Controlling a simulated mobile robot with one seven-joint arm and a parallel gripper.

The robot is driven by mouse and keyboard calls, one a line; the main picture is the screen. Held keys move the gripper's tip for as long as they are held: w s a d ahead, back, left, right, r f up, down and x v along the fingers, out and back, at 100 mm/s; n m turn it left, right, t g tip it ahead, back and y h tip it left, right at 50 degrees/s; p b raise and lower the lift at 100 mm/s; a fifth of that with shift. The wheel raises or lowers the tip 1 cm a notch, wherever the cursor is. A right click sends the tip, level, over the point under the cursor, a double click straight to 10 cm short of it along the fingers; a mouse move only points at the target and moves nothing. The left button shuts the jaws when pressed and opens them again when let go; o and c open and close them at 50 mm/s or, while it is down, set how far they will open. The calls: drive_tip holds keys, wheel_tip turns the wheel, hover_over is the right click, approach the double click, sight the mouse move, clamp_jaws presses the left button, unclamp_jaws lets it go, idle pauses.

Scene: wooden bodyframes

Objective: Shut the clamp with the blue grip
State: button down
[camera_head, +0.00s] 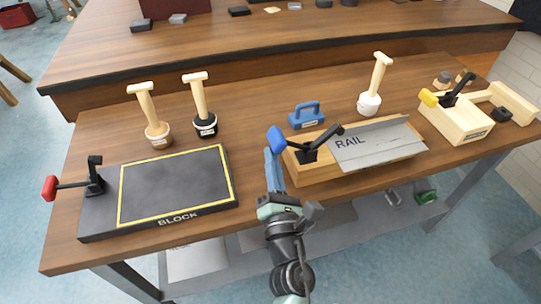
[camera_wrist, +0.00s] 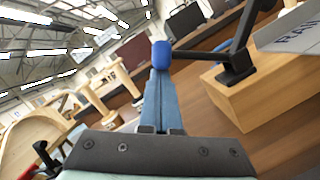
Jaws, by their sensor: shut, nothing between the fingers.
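The clamp with the blue grip (camera_head: 277,139) stands on the left end of a wooden block marked RAIL (camera_head: 310,173). Its black handle leans left, putting the grip out past the block's end. Its black arm points up and right, raised over the grey metal rail (camera_head: 375,147). My gripper (camera_head: 270,156) is shut and empty, its blue fingers just below the grip. In the wrist view the blue grip (camera_wrist: 161,54) shows right at the tips of my fingers (camera_wrist: 160,78); I cannot tell if they touch.
A black BLOCK plate (camera_head: 175,185) with a red-grip clamp (camera_head: 48,188) lies left. A wooden box (camera_head: 455,122) with a yellow-grip clamp (camera_head: 428,97) stands right. Bare tabletop lies between the plate and the RAIL block.

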sight(283, 143)
drive_tip(key=r+m+p, duration=0.1)
drive_tip(key=p, duration=0.1)
drive_tip(key=d+r+m+p, duration=0.1)
drive_tip(key=r+m+p, duration=0.1)
drive_tip(key=shift+w+r+h, duration=0.15)
drive_tip(key=shift+r+h, duration=0.1)
drive_tip(key=shift+h, duration=0.15)
drive_tip(key=m+p, duration=0.1)
drive_tip(key=d+r+m+p, duration=0.1)
drive_tip(key=p, duration=0.1)
drive_tip(key=shift+w+r+g, duration=0.1)
drive_tip(key=shift+g, duration=0.2)
drive_tip(key=shift+w+d+r+m+g+h+p, duration=0.2)
drive_tip(key=shift+d+m+p, duration=0.25)
drive_tip(key=shift+m+p, duration=0.5)
drive_tip(key=shift+w+d+r+m+g+h+p, duration=0.2)
drive_tip(key=shift+d+m+p, duration=0.25)
drive_tip(key=shift+p, duration=0.85)
drive_tip(key=shift+s+d+r+m+h+p, duration=0.1)
drive_tip(key=shift+d+r+m+p, duration=0.25)
drive_tip(key=shift+m+p, duration=0.6)
drive_tip(key=shift+d+f, duration=0.1)
drive_tip(key=shift+f, duration=0.1)
